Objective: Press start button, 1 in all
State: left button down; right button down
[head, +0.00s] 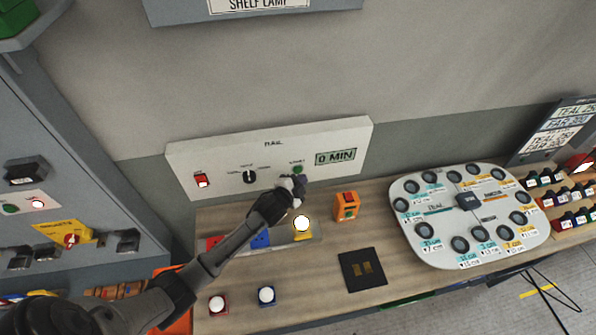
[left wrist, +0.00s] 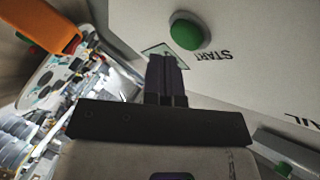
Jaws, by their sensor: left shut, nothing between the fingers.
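The green start button (head: 298,169) is on a white wall panel (head: 330,135), under a small label, left of the "0 MIN" display. In the left wrist view the round green start button (left wrist: 187,31) is large, beside the word START. My left gripper (head: 297,184) is in front of the panel, just below the button in the head view. In the left wrist view its fingers (left wrist: 166,62) are closed together and empty, pointing toward the panel. The fingertips appear a little apart from the button, though the exact gap is hard to judge. My right gripper is not in view.
The panel also has a red switch (head: 202,180) and a dark knob (head: 249,177). An orange box (head: 347,206) stands on the wooden bench right of the gripper. A round-cornered tray (head: 440,255) lies at right.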

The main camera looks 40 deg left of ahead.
pick_arm(q)
jog(key=shift+a, duration=0.1)
dwell(0.6)
jog(key=shift+w+a, duration=0.25)
jog(key=shift+w+a, duration=0.15)
jog(key=shift+a, duration=0.05)
dwell(0.6)
jog(key=shift+w+a, duration=0.1)
jog(key=shift+a, duration=0.05)
dwell(0.7)
jog(key=shift+s+d+p, duration=0.4)
jog(key=shift+s+d, duration=0.15)
jog(key=shift+d, duration=0.1)
